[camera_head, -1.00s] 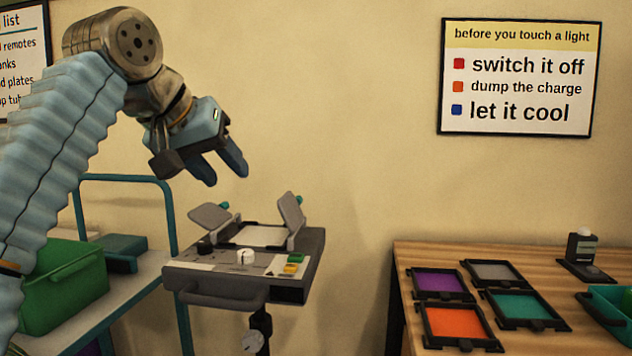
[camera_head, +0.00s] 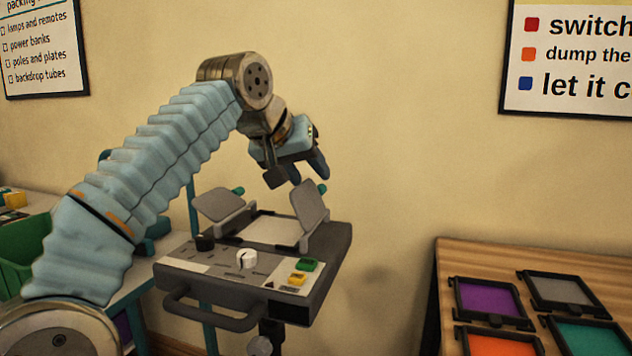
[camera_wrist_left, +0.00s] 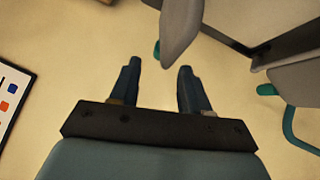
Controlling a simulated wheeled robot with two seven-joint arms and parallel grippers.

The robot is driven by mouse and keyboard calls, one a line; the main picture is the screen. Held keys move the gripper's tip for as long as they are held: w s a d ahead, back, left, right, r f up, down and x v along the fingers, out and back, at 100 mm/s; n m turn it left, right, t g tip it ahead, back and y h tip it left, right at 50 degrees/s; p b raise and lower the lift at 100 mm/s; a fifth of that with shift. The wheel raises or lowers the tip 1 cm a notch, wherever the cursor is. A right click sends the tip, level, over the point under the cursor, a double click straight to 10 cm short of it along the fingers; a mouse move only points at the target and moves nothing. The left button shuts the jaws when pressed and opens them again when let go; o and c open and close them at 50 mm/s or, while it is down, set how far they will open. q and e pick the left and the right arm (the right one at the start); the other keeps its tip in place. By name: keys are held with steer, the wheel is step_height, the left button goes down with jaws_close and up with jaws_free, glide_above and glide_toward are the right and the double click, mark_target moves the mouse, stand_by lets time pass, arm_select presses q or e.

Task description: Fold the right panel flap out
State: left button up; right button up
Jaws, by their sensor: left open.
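The panel (camera_head: 275,231), a grey light on a stand, has two grey flaps raised at its sides. The right flap (camera_head: 311,205) leans up and outward, with a teal knob on its outer edge. The left flap (camera_head: 219,203) also stands tilted up. My left gripper (camera_head: 309,172) is open and empty just above the right flap. In the left wrist view, the right flap (camera_wrist_left: 182,25) and its teal knob are just beyond the open fingertips (camera_wrist_left: 158,65); contact does not show. The left flap (camera_wrist_left: 300,80) is farther right there. My right gripper is not in view.
A wooden table (camera_head: 450,285) with colored framed filters stands at the right. A cart with a green bin (camera_head: 22,250) is at the left. The light has a front handle (camera_head: 210,308), knobs and buttons. The wall is behind; space between light and table looks clear.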

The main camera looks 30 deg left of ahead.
arm_select(q)
steer(key=x, duration=0.4)
steer(key=shift+f, duration=0.1)
jaws_close()
